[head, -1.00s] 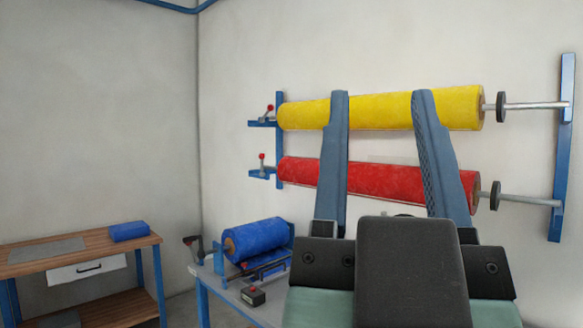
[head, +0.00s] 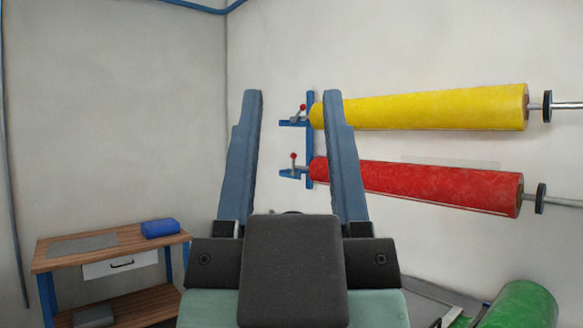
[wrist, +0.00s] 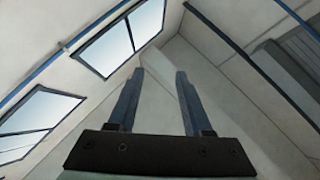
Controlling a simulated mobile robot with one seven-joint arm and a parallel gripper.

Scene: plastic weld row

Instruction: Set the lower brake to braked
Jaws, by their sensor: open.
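The lower brake (head: 294,163) is a small lever with a red knob on a blue bracket at the left end of the red roll (head: 440,186). Its lever stands nearly upright. The upper brake (head: 300,112), at the left end of the yellow roll (head: 435,106), has a similar red-knobbed lever leaning right. My gripper (head: 292,95) is open and empty, its two blue-grey fingers pointing up. In the head view both brakes appear between the fingers; the gap in depth is unclear. The wrist view shows my gripper (wrist: 157,75) against wall and windows, with no brake in sight.
A wooden bench (head: 110,245) with a blue block (head: 160,228) stands at lower left. A green roll (head: 522,305) is at lower right. The wall between bench and rolls is bare.

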